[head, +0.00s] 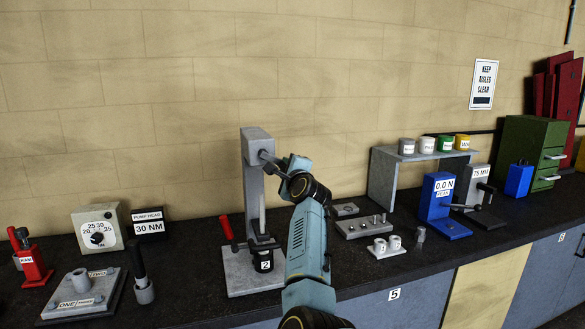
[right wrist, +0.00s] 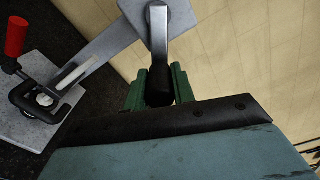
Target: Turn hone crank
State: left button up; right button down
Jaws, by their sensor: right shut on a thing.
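The hone stand (head: 254,190) is a grey column on a flat base plate, with a crank (head: 268,158) at its top. The crank also shows in the right wrist view as a grey metal arm (right wrist: 158,35) ending in a dark grip (right wrist: 159,86). My right gripper (head: 287,172) is shut on that dark grip; in the right wrist view its green fingers (right wrist: 159,92) lie on both sides of it. A black cylinder (head: 263,262) marked 2 is at the foot of the stand, beside a red-handled clamp (head: 227,231). My left gripper is not in view.
Left on the dark bench stand a dial box (head: 97,227), a red tool (head: 33,262) and a plate marked ONE (head: 80,297). Right are a pegged plate (head: 358,228), a grey shelf (head: 381,178) with cups, and a blue gauge (head: 437,200). A wall stands behind.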

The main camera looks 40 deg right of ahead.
jog(key=shift+d, duration=0.1)
jog(key=c, duration=1.2)
grip_release()
jog(key=shift+s, duration=0.1)
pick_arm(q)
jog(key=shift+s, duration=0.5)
pick_arm(e)
jog(key=shift+o, duration=0.2)
jog(key=shift+s+a, duration=0.2)
jog(key=shift+s, duration=0.2)
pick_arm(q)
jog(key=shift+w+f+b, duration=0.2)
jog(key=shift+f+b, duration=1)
pick_arm(e)
jog(key=v, duration=1.2)
jog(key=shift+s, duration=0.2)
